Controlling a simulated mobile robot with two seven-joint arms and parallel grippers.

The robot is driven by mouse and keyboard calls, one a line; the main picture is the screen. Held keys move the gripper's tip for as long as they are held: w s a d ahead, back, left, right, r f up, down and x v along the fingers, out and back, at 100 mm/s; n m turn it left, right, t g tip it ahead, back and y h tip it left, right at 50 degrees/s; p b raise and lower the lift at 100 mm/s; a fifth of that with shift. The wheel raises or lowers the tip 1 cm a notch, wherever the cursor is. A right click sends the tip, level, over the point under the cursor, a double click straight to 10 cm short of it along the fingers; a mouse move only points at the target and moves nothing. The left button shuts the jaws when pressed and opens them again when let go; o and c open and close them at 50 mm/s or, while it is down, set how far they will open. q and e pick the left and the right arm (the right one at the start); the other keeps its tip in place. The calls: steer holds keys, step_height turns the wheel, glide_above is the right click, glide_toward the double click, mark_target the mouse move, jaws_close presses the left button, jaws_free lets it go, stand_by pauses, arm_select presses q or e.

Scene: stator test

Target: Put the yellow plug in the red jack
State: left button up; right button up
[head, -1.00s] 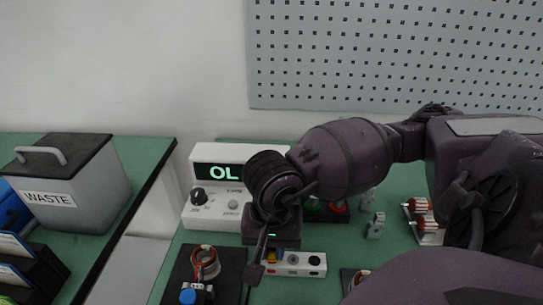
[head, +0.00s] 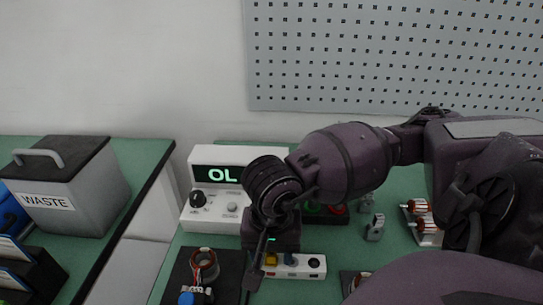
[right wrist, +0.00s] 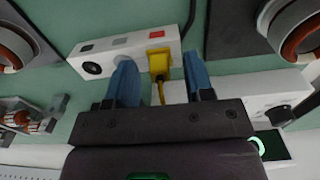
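The yellow plug (right wrist: 158,63) sits at one end of a white jack box (right wrist: 135,45) in the right wrist view, with its yellow cord running toward my gripper. In the head view the jack box (head: 296,266) lies on the green bench, the plug at its left end. A small red square (right wrist: 120,42) and a black round socket (right wrist: 92,68) show on the box. My right gripper (right wrist: 158,60) is open, its blue fingers on either side of the plug with gaps to it. In the head view the right gripper (head: 270,267) partly hides the plug. My left gripper is not in view.
A white meter (head: 216,190) reading OL stands behind the jack box. A copper-wound stator (head: 205,264) on a dark plate is to the left. A small grey part (head: 375,228) and red-wound parts (head: 420,218) are to the right. A grey WASTE bin (head: 72,190) stands far left.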

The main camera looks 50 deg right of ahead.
step_height(320, 180, up, 4)
steer(key=shift+w+r+p, duration=0.1)
steer(key=shift+r+p, duration=0.1)
steer(key=shift+p, duration=0.55)
step_height(320, 180, up, 5)
steer(key=shift+r+p, duration=0.1)
steer(key=shift+p, duration=0.55)
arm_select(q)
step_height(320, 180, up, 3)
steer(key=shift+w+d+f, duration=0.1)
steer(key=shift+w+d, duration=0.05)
arm_select(e)
steer(key=shift+r, duration=0.6)
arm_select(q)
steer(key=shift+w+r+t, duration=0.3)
